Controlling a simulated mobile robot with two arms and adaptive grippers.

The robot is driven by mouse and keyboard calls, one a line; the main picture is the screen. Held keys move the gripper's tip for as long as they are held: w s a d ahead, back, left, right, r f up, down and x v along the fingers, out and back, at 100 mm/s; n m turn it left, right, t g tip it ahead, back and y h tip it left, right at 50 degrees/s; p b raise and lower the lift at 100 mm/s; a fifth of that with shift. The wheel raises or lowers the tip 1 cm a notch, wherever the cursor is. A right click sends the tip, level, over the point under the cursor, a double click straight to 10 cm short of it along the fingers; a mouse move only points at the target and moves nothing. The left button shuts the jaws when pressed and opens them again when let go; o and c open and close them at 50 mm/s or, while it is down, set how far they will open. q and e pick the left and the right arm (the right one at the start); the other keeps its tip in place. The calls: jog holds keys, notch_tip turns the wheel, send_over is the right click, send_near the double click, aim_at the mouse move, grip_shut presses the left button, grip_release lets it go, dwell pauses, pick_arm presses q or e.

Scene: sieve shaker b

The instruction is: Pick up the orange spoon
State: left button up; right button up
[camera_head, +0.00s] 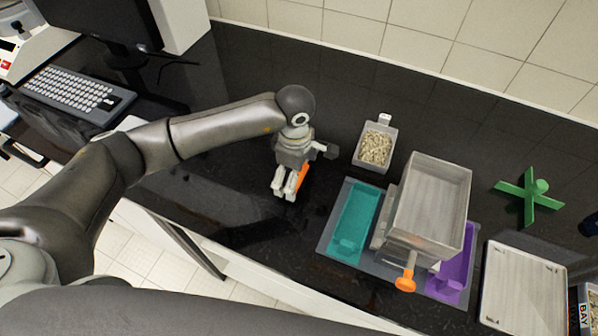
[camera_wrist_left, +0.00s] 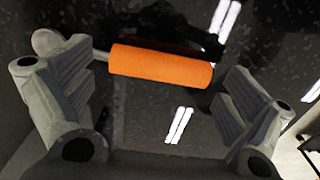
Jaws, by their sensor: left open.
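The orange spoon (camera_head: 303,174) is mostly hidden behind my left gripper (camera_head: 284,190) in the head view; only part of its orange handle shows. In the left wrist view the orange handle (camera_wrist_left: 160,66) lies crosswise between the two fingers of my left gripper (camera_wrist_left: 158,95), with a thin grey shaft at its left end. The fingers are spread apart with a gap at the handle's right end. The spoon's bowl cannot be made out. My right gripper is not in view.
A container of pale granules (camera_head: 375,148) stands right of the gripper. Further right are a teal tray (camera_head: 353,218), a metal box (camera_head: 434,200) with an orange knob (camera_head: 405,284), a purple tray (camera_head: 452,268) and a green cross-shaped piece (camera_head: 527,196). A keyboard (camera_head: 78,90) lies at left.

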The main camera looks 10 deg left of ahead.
pick_arm(q)
jog(key=c, duration=0.9)
jog(key=shift+s, duration=0.2)
jog(key=shift+c, duration=0.3)
jog(key=shift+f, duration=0.1)
